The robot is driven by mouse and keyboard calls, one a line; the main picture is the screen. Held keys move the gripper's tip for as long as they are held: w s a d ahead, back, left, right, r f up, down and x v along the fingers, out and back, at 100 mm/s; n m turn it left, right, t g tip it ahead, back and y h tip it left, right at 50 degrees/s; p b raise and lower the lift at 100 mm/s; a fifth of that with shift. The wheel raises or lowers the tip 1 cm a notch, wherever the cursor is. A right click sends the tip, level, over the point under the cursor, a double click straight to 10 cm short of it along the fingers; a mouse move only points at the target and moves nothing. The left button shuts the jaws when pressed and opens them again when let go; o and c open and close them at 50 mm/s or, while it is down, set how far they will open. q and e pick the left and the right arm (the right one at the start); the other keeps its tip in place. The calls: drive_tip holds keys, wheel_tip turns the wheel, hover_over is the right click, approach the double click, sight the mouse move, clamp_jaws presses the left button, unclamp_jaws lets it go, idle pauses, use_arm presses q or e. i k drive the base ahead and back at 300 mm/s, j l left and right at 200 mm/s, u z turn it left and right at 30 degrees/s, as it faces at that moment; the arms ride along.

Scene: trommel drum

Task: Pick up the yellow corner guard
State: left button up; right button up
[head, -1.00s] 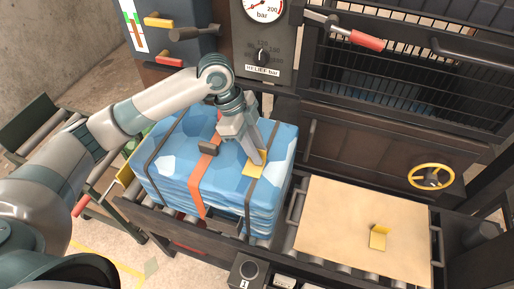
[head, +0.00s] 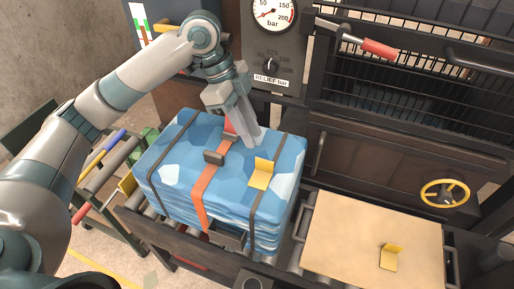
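A yellow corner guard (head: 262,174) sits on the top of the blue strapped bale (head: 215,178), near its right end and over a dark strap. It is L-shaped, with one flange standing up. A second yellow corner guard (head: 389,258) lies on the tan board (head: 345,235) at the right. My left gripper (head: 250,140) points down over the bale, behind and left of the first guard, apart from it. It holds nothing that I can see; the gap between its fingers is unclear. My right gripper is out of view.
An orange strap with a dark buckle (head: 214,157) crosses the bale left of the guard. A gauge panel (head: 271,45) and a barred machine front (head: 400,85) stand behind. A yellow handwheel (head: 445,194) is at the right.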

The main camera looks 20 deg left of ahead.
sight(388, 261)
drive_tip(key=z, duration=0.95)
drive_tip(key=l+u, duration=0.35)
drive_tip(key=l, duration=0.95)
